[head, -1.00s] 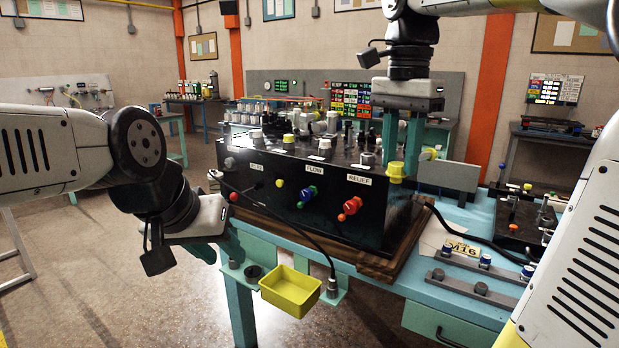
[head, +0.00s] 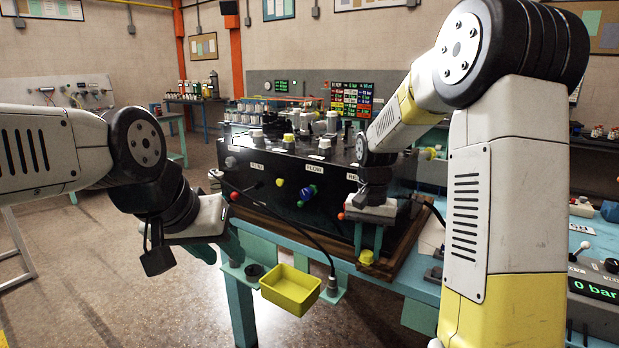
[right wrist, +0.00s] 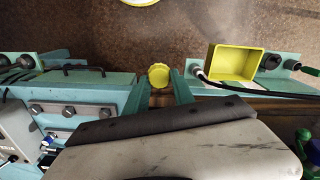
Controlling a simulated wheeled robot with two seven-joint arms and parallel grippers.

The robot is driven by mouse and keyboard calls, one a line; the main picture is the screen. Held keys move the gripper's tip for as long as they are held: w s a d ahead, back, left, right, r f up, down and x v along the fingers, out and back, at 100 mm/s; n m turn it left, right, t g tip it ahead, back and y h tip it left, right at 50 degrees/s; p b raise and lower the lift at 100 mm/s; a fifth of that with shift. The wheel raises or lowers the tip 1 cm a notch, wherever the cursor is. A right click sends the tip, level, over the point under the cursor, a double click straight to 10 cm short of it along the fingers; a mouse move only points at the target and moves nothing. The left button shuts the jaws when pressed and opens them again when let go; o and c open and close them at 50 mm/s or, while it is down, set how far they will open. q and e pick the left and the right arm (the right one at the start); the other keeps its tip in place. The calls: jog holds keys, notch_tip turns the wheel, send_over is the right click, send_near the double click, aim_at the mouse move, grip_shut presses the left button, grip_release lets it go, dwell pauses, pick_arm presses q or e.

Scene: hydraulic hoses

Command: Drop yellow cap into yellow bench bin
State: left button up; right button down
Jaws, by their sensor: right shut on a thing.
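My right gripper (head: 367,243) is shut on the yellow cap (head: 366,258), which hangs at its fingertips in front of the black panel box. In the right wrist view the cap (right wrist: 158,75) sits between the two teal fingers (right wrist: 160,84). The yellow bench bin (head: 286,302) is at the table's front edge, left of and nearer than the cap. It shows right of the cap in the right wrist view (right wrist: 211,68) and looks empty. My left gripper (head: 217,249) is at the left, its teal fingers apart and nothing seen between them.
The black panel box (head: 290,200) with coloured knobs stands on a wooden base on the teal table. A black cable (head: 300,238) runs down to a fitting (head: 332,286) right beside the bin. A dark ring-shaped holder (head: 254,271) is left of the bin. My right arm hides much of the table's right side.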

notch_tip(320, 180, down, 15)
jog(key=s+d+n, duration=0.1)
jog(key=n, duration=0.2)
jog(key=shift+d+n, duration=0.25)
jog(key=shift+n, duration=0.05)
jog(key=shift+r, duration=0.1)
